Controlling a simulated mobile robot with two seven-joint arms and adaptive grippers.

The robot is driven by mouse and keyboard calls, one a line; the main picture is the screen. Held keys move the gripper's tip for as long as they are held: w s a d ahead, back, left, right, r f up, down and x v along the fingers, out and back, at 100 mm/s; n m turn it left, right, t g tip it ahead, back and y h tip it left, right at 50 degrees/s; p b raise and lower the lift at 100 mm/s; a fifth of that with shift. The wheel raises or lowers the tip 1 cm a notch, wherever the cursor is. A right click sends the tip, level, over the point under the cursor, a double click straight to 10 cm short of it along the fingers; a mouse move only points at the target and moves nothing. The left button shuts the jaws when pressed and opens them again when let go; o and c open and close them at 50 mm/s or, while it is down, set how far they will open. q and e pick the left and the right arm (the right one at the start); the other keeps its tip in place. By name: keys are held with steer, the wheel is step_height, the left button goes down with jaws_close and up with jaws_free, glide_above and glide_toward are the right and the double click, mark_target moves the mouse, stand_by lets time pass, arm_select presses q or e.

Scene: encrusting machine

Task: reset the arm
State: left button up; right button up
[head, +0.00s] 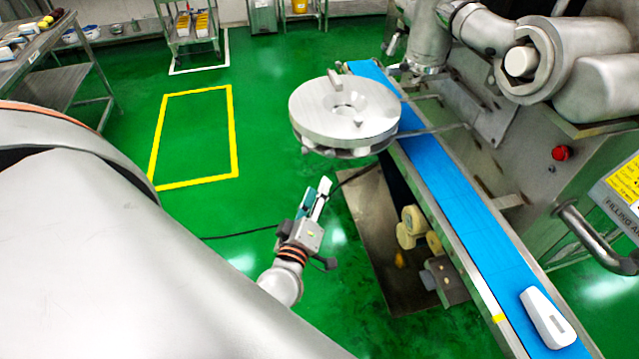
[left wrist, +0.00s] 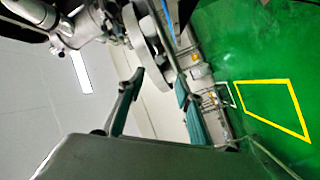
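My left gripper (head: 316,198) hangs over the green floor, left of the encrusting machine and below its round metal disc (head: 345,108). Its fingers point up and away in the head view. In the left wrist view the two teal-padded fingers of this gripper (left wrist: 158,88) stand apart with nothing between them. The disc also shows beyond the fingers in the left wrist view (left wrist: 150,45). My left arm fills the lower left of the head view. My right gripper is not in view.
A blue conveyor belt (head: 460,195) runs beside the machine, with a white object (head: 547,318) at its near end. A yellow floor outline (head: 233,130) marks bare floor at left. A metal table (head: 60,60) and a rack (head: 195,35) stand farther back.

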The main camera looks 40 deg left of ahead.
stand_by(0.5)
arm_select(q)
steer(key=s+d+f+m+h, duration=0.2)
steer(key=d+f+m+h, duration=0.15)
steer(key=d+m, duration=0.25)
steer(key=s+d+f+m+h, duration=0.3)
steer(key=d+m+h, duration=0.2)
steer(key=d+m, duration=0.15)
steer(key=s+a+f+m+g, duration=0.2)
steer(key=s+f+m+g, duration=0.4)
steer(key=f, duration=0.6)
steer(key=s, duration=0.2)
steer(key=shift+s+f+g, duration=0.3)
steer(key=shift+f, duration=0.05)
